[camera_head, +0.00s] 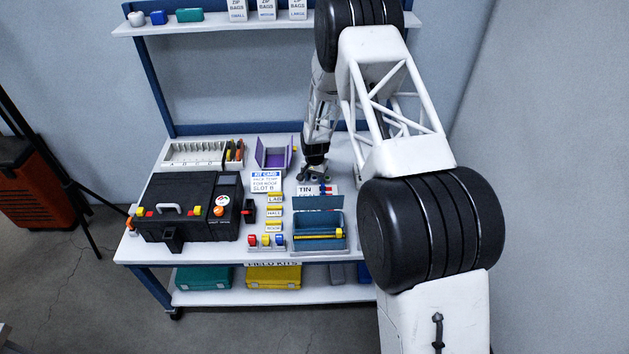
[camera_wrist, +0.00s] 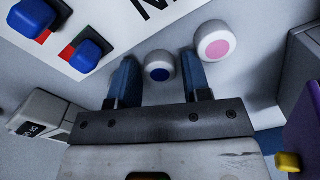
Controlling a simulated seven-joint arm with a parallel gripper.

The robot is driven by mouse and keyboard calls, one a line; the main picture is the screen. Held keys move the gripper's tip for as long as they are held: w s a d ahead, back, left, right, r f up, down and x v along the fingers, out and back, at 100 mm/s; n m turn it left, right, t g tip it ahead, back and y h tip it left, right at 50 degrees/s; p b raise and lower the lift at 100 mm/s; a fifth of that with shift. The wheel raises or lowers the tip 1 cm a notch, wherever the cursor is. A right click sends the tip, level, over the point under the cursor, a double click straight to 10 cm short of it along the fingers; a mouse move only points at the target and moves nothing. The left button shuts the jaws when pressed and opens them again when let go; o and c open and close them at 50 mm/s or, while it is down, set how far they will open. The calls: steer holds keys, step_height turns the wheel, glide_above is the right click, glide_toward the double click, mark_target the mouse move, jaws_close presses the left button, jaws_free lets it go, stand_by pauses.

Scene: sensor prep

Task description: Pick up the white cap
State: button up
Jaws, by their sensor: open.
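Two small round white pieces show in the wrist view; I cannot tell for certain which is the task's white cap. The other, a white piece with a pink face (camera_wrist: 214,41), lies just outside the right finger. My gripper (camera_wrist: 157,74) is open, its two blue fingers on either side of the blue-centred piece, with no clear grip on it. In the head view my gripper (camera_head: 313,177) is low over the bench, right of the purple open box (camera_head: 273,153); the white pieces are too small to make out there.
Two blue knobs (camera_wrist: 88,52) stand on a printed card at the upper left of the wrist view. A grey device with a small display (camera_wrist: 40,118) is at the left. A black case (camera_head: 190,207) and a blue open tin (camera_head: 319,225) stand on the bench (camera_head: 145,247).

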mark_target(314, 178)
steer(key=shift+c, duration=0.3)
steer(key=c, duration=0.6)
steer(key=shift+r, duration=0.15)
step_height(314, 178, up, 10)
stand_by(0.7)
stand_by(0.6)
steer(key=shift+s+a+r, duration=0.6)
steer(key=shift+s+r, duration=0.6)
steer(key=shift+s, duration=3.1)
steer(key=shift+s+a+r, duration=0.65)
steer(key=shift+s+r, duration=0.5)
steer(key=shift+s, duration=3.2)
steer(key=shift+s+a+r, duration=0.6)
steer(key=shift+s+r, duration=0.6)
steer(key=shift+s, duration=3.1)
